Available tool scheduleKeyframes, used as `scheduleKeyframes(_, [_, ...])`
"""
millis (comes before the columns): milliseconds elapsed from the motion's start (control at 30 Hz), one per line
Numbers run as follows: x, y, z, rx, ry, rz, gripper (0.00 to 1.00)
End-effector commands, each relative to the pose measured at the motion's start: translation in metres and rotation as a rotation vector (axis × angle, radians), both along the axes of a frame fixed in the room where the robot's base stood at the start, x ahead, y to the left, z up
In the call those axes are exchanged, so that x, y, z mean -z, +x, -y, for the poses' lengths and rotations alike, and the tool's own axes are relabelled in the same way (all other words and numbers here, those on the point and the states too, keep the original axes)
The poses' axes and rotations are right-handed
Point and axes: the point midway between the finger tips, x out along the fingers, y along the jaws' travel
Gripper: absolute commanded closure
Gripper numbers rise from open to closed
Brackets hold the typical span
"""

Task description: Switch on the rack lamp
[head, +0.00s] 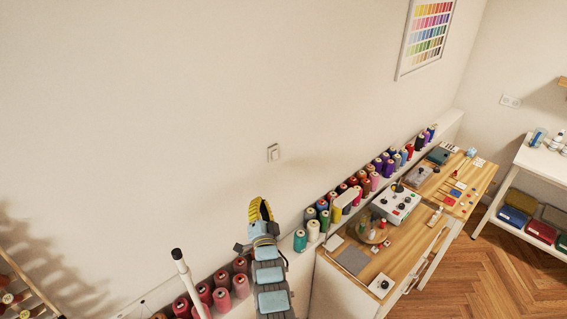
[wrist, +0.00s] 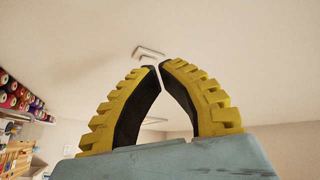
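A white wall switch (head: 273,152) is on the bare wall, above and slightly right of my gripper in the head view. My gripper (head: 262,210), with yellow ribbed fingers, points up in front of the wall and appears apart from the switch. In the wrist view my gripper's fingertips (wrist: 160,66) meet almost tip to tip, with nothing between them. I cannot make out the rack lamp itself, nor whether the switch is on or off.
Spools (head: 366,182) line a ledge along the wall. A wooden worktable (head: 405,258) with a white control box (head: 395,204) stands right of my arm. A white pole (head: 185,275) rises left of my arm. A spool rack (head: 22,285) is at the lower left. The wall around the switch is clear.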

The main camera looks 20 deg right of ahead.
Motion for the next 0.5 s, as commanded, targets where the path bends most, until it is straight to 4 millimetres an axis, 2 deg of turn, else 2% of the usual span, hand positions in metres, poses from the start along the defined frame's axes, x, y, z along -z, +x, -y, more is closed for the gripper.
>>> scheduleKeyframes(100, [-0.017,0.012,0.026,0.048,0.155,-0.030,1.00])
scheduleKeyframes(233, [-0.029,0.017,0.052,0.096,0.336,-0.052,1.00])
scheduleKeyframes(500, [-0.038,0.014,0.078,0.149,0.607,-0.069,1.00])
